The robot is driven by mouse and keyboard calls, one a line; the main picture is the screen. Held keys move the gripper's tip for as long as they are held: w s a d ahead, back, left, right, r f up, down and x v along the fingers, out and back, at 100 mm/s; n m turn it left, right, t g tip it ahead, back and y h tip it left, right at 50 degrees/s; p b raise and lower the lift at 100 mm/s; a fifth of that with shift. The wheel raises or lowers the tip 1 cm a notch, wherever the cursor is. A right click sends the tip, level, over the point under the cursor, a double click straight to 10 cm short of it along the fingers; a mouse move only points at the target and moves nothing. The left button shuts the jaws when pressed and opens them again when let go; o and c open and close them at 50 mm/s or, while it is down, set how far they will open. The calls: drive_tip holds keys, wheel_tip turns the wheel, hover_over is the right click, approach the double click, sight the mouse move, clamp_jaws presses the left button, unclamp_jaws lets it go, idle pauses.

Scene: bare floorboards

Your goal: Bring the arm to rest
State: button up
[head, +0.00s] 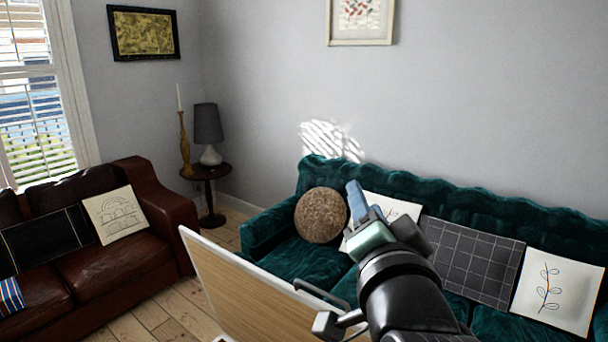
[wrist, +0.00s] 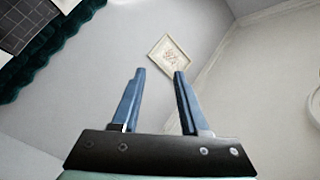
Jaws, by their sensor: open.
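In the head view my gripper (head: 357,200) is raised at the end of my dark arm, in front of the green sofa (head: 262,230). One blue finger shows clearly there; the other is mostly hidden. The wrist view is tilted and looks up toward a framed picture (wrist: 168,56) on the wall.
A wooden panel with a pale edge and a handle (head: 240,290) stands close in front, left of my arm. A brown leather sofa (head: 115,265) is at left. A small round table (head: 206,172) holds a lamp (head: 208,125) and a candlestick (head: 184,145). Floorboards (head: 180,310) show between.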

drive_tip(key=s+a+r+n+t, duration=0.4)
drive_tip(key=s+r+n, duration=0.1)
drive_tip(key=s+r, duration=0.3)
drive_tip(key=s+a+r+n+t+b, duration=0.1)
drive_tip(key=s+a+r+n+t, duration=0.2)
drive_tip(key=s+r, duration=0.5)
wheel_tip(320, 180, up, 3)
drive_tip(key=shift+s+a+r+n+t, duration=0.2)
drive_tip(key=shift+a+n+t, duration=0.15)
drive_tip(key=shift+n+t, duration=0.65)
